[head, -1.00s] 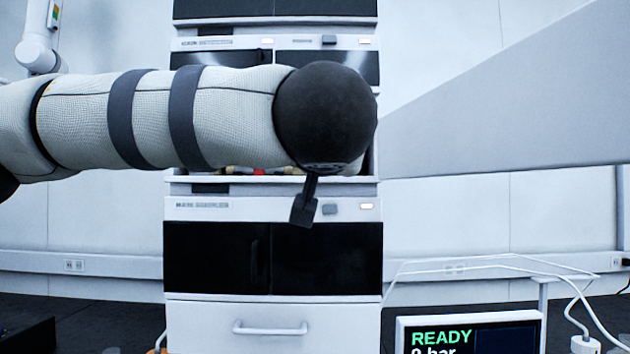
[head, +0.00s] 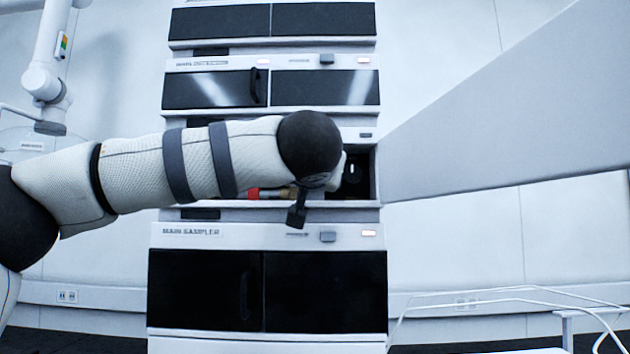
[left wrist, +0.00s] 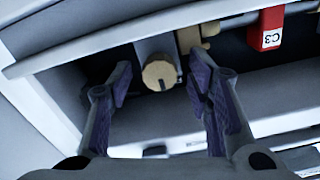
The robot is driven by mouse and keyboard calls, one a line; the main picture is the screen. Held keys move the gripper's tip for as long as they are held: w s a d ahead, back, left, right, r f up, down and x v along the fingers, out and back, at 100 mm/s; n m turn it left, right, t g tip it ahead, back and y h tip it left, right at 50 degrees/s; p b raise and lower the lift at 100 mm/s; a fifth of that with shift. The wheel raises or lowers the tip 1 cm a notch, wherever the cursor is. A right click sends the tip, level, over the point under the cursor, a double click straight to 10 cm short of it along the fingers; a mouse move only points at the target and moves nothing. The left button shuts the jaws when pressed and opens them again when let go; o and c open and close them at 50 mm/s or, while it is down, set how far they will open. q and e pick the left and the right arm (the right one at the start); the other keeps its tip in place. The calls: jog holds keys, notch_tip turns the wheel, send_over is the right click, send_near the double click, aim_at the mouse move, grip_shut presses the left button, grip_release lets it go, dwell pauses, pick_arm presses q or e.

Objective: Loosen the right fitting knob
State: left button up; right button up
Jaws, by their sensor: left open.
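A round tan knob (left wrist: 160,73) with a dark notch at its edge sits on a pale cylindrical fitting inside an open compartment in the left wrist view. My left gripper (left wrist: 161,84) is open, with one finger on each side of the knob in the picture. I see gaps between the knob and both fingers, and I cannot tell how far the tips reach along it. In the head view my left arm covers the knob and most of the gripper. My right gripper is not in view.
A brass fitting (left wrist: 196,38) and a red tag marked C3 (left wrist: 267,28) are right of the knob. The compartment (head: 360,172) is one bay of a tall instrument stack. A large pale panel (head: 500,115) extends from its right side. The main sampler (head: 205,290) is below.

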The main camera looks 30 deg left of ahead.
pick_arm(q)
grip_shut()
jog(key=shift+r, duration=0.15)
